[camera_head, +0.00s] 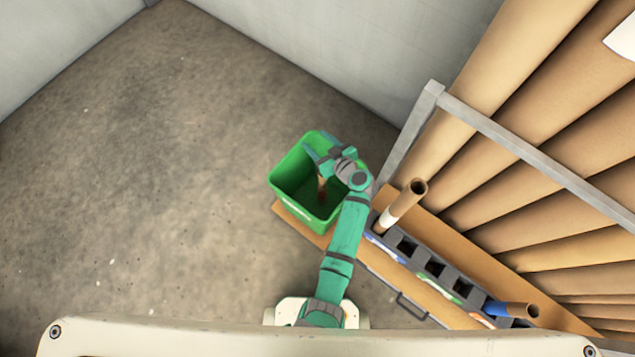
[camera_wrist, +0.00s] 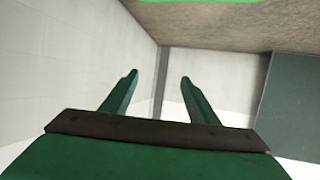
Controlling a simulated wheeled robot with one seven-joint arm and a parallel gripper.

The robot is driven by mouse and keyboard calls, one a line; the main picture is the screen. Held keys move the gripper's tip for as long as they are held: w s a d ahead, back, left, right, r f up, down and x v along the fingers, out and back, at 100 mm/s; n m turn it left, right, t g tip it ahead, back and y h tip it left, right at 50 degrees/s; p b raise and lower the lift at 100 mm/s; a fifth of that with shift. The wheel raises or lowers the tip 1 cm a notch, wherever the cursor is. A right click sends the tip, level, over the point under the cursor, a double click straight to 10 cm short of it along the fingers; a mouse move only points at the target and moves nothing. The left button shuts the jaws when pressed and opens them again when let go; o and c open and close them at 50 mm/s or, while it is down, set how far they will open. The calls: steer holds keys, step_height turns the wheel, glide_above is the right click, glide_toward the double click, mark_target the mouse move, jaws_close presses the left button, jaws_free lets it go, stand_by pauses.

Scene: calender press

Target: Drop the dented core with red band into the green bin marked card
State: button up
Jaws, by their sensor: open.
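The green bin (camera_head: 286,182) stands beside the wooden bench, with a pale label on its near side too small to read. A short brown, tube-like piece (camera_head: 321,190) shows inside it, partly hidden by my arm; I cannot make out a dent or a red band. My gripper (camera_head: 318,158) is over the far part of the bin, open. In the wrist view the two green fingers (camera_wrist: 158,80) are spread with nothing between them. A bright green strip (camera_wrist: 200,1) shows at the top edge of that view.
A grey slotted rack (camera_head: 436,268) on the wooden bench (camera_head: 440,315) holds a core with a white band (camera_head: 401,205) and a core with a blue band (camera_head: 510,309). Several large brown rolls (camera_head: 560,80) lie behind a grey rail (camera_head: 530,155). The floor (camera_head: 130,200) at left is clear.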

steer(key=s+r, duration=1.2)
steer(key=s, duration=0.2)
steer(key=shift+d+r, duration=0.25)
steer(key=shift+r, duration=0.05)
